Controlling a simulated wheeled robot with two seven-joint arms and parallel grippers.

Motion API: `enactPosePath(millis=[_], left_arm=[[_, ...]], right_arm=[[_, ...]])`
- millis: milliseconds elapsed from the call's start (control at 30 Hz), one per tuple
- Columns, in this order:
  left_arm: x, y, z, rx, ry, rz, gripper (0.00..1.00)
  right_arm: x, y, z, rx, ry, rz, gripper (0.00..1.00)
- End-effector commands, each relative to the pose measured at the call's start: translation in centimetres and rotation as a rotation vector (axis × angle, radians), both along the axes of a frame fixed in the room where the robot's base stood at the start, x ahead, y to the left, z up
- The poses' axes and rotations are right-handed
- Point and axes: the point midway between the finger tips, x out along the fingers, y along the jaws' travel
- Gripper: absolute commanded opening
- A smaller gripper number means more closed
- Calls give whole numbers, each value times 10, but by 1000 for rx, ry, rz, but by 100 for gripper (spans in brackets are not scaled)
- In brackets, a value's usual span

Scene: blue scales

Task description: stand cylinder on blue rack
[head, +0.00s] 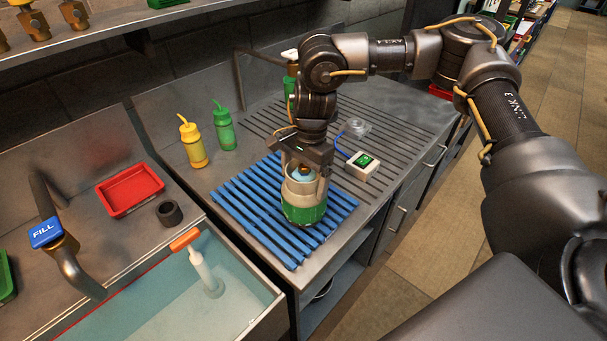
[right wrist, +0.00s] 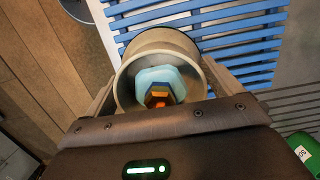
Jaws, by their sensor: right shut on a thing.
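The blue rack (head: 240,203) is a slatted mat on the metal counter; its slats also show in the right wrist view (right wrist: 240,45). The cylinder (head: 303,212) has a green lower band and a pale upper part, and it looks upright on or just above the rack's right half. In the right wrist view its open pale rim (right wrist: 128,90) shows, with light blue, yellow and orange shapes inside. My right gripper (head: 303,178) points down over it and is shut on it, one finger at each side. Whether its base touches the slats cannot be told. My left gripper is not in view.
A yellow bottle (head: 193,145) and a green bottle (head: 223,130) stand behind the rack. A small white box with a green display (head: 362,165) lies to the right. A water-filled sink (head: 190,300) is front left, beside a red tray (head: 130,190) and a dark cup (head: 169,213).

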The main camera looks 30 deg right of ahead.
Motion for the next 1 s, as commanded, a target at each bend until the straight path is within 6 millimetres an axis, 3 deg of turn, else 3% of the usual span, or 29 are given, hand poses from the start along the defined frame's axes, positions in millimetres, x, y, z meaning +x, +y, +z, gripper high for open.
enactPosePath(millis=[167,200,233,567,1000], left_arm=[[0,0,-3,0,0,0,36],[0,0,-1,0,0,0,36],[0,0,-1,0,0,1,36],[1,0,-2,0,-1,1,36],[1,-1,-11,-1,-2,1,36]], right_arm=[[0,0,-2,1,-1,0,25],[0,0,-2,0,0,0,96],[0,0,-2,0,0,0,100],[1,0,5,0,-1,0,100],[5,-13,90,-2,-5,-1,100]])
